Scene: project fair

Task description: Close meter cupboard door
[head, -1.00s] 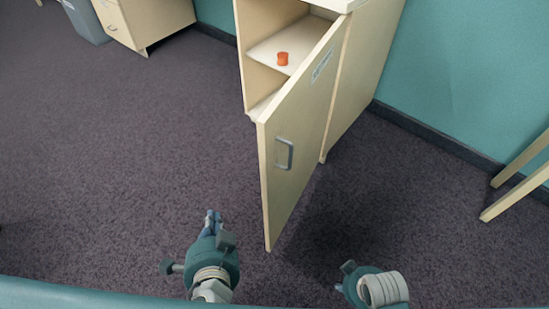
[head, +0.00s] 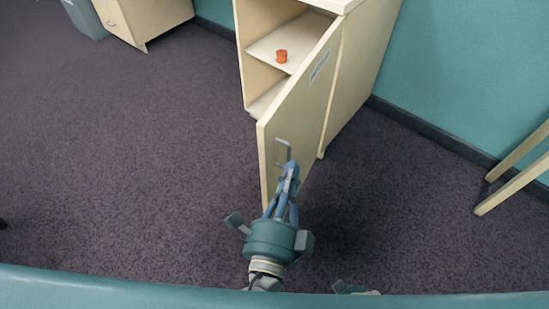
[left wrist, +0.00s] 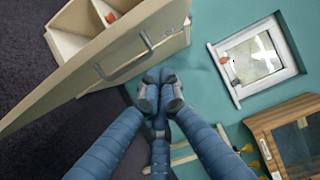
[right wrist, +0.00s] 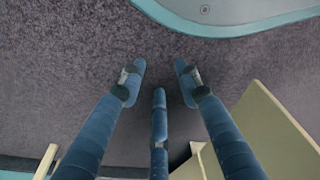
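The meter cupboard (head: 355,85) stands against the teal wall, with its pale wooden door (head: 305,110) swung wide open towards me. A grey bar handle (head: 288,147) is on the door's outer face. My left gripper (head: 290,168) is on that outer side, its fingertips close by the handle. In the left wrist view the fingertips (left wrist: 160,92) are together and empty, and the handle (left wrist: 128,68) lies beside them, not between them. The door (left wrist: 85,78) fills the upper left there. My right gripper (right wrist: 158,80) is open and empty over the carpet; the head view barely shows it.
An orange round object (head: 281,56) sits on the cupboard's inner shelf (head: 290,42). Pale wooden legs (head: 512,184) stand at the right by the wall. A drawer unit (head: 143,20) and a grey bin (head: 86,18) are at the back left.

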